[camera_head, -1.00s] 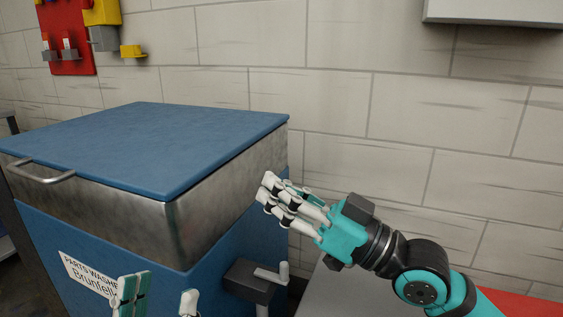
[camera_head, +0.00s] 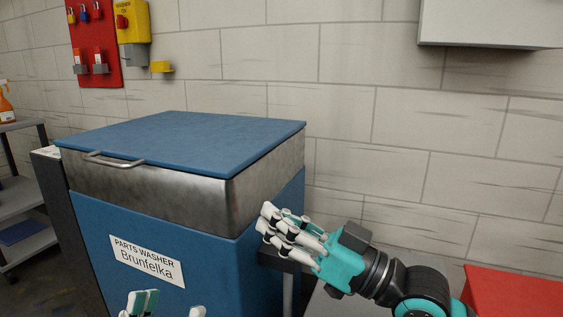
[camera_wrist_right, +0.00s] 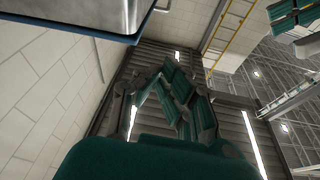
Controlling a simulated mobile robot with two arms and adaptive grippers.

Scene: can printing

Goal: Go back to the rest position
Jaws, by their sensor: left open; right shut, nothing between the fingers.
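My right gripper (camera_head: 285,232) is in front of the wall, at the right side of the blue parts washer (camera_head: 215,141). Its fingers are closed together with nothing between them; in the right wrist view its fingers (camera_wrist_right: 168,88) meet and hold nothing. My left gripper (camera_head: 170,306) shows only its fingertips at the bottom edge of the head view, below the washer's label. Its fingers are apart and empty, and the rest of it is out of frame. The washer's blue lid is shut, with a metal handle (camera_head: 113,161) at its front.
A red surface (camera_head: 515,294) lies at the lower right. A red board (camera_head: 95,45) and a yellow switch box (camera_head: 131,20) hang on the wall. A shelf (camera_head: 22,195) with an orange spray bottle (camera_head: 6,104) stands at the far left. A grey box (camera_head: 490,22) is mounted upper right.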

